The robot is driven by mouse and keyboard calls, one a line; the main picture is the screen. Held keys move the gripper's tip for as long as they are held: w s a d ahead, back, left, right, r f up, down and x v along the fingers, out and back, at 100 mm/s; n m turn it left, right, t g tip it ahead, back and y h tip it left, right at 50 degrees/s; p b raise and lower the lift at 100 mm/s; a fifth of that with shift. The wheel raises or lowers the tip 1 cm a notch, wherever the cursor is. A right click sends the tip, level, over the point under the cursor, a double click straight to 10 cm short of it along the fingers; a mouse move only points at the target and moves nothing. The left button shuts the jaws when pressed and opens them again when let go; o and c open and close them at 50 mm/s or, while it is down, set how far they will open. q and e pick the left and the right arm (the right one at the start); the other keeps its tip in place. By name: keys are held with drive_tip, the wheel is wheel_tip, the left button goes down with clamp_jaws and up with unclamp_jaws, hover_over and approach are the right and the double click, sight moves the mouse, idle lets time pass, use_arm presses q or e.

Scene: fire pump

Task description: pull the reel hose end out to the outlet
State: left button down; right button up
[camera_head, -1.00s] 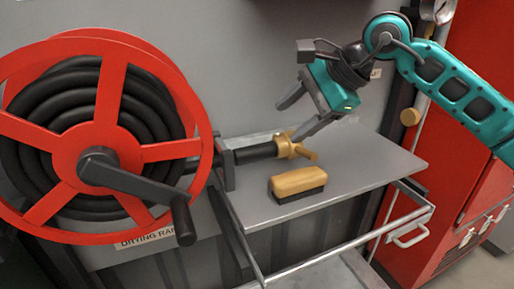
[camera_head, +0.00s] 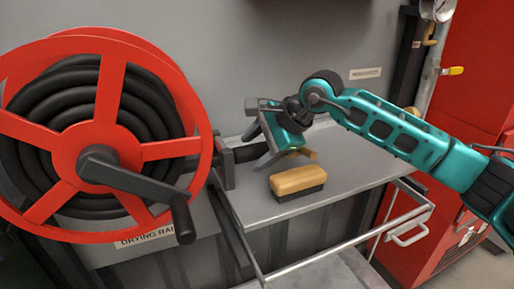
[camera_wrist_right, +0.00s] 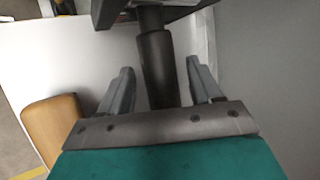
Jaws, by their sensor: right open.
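The red hose reel (camera_head: 115,75) holds coiled black hose on the left in the head view. The black hose end (camera_head: 246,153) comes out through a grey bracket and lies above the shelf. Part of its brass fitting (camera_head: 305,153) shows beyond my right gripper (camera_head: 257,147). That gripper is open over the hose end. In the right wrist view, the black hose (camera_wrist_right: 157,68) runs between the two parted fingers, with gaps on both sides; the brass fitting is hidden there. The outlet is not clearly visible, with my right arm across that side. My left gripper is out of view.
A tan-topped brush (camera_head: 298,180) lies on the grey shelf (camera_head: 352,174), just in front of the gripper. A metal rail (camera_head: 350,243) runs below the shelf's front. A red cabinet (camera_head: 480,65) and a pipe with a yellow valve handle (camera_head: 452,70) stand at right.

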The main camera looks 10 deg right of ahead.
clamp_jaws()
idle(0.6)
